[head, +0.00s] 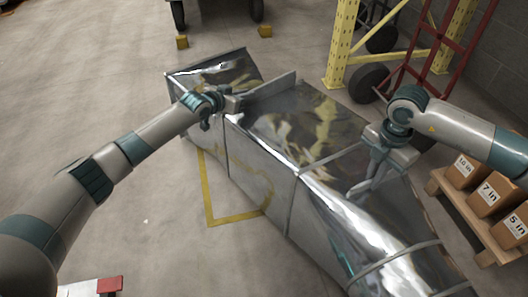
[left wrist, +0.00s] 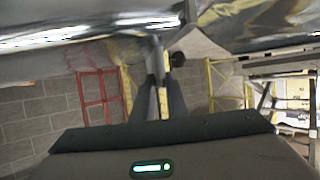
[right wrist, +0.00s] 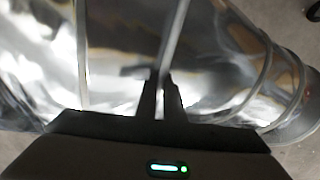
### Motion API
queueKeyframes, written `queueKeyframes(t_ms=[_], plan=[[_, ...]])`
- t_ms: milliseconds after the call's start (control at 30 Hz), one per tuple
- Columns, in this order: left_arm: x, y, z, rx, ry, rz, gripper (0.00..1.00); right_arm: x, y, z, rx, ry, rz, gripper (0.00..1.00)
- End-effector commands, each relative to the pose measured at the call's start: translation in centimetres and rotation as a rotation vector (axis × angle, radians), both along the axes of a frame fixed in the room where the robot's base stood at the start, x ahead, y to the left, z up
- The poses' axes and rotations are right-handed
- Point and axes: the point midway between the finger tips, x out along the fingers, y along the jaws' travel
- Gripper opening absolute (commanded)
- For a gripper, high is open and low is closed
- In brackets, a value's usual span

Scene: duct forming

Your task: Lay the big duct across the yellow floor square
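The big duct (head: 262,170) is a long shiny metal box section with raised seams. It lies diagonally in the head view, from upper left to lower right, and covers much of the yellow floor square (head: 208,200); only a left corner of the square shows. My left gripper (head: 236,104) is at a raised seam near the duct's far end; in the left wrist view its fingers (left wrist: 160,92) close around a thin flange. My right gripper (head: 362,188) is over the duct's near half; in the right wrist view its fingers (right wrist: 162,88) close around a seam rib.
A yellow rack (head: 342,45) and a red hand truck (head: 465,40) stand at the upper right. A wooden pallet (head: 440,190) with labelled cardboard boxes (head: 494,198) is at the right. A red-cornered item (head: 109,285) is at the lower left.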

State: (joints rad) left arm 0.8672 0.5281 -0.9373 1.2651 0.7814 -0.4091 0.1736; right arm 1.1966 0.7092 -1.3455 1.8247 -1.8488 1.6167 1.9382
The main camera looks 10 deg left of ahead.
Motion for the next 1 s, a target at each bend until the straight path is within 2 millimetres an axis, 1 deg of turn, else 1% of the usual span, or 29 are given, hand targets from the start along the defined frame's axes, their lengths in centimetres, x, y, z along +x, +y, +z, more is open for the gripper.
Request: queueKeyframes(t_ms=[33,67,367,567,767,1000], plan=[[0.0,-0.4,0.3,-0.006,-0.004,-0.004,0.24,0.0,0.3,0.1,0.005,-0.002,0.005,0.19],[0.0,-0.4,0.3,-0.005,-0.004,-0.004,0.31,0.0,0.2,0.1,0.004,-0.002,0.005,0.26],[0.0,-0.1,0.1,0.000,-0.001,-0.001,0.31,0.0,0.1,0.1,0.001,-0.001,0.001,0.26],[-0.5,0.2,0.3,0.000,-0.001,-0.001,0.31,0.0,0.0,0.1,0.000,0.000,-0.001,0.26],[-1.9,0.9,0.8,0.000,0.000,-0.002,0.31,0.0,0.0,0.1,0.000,0.000,-0.001,0.26],[-4.8,2.4,2.2,0.000,0.000,-0.001,0.31,0.0,0.0,0.1,0.000,0.000,-0.001,0.26]])
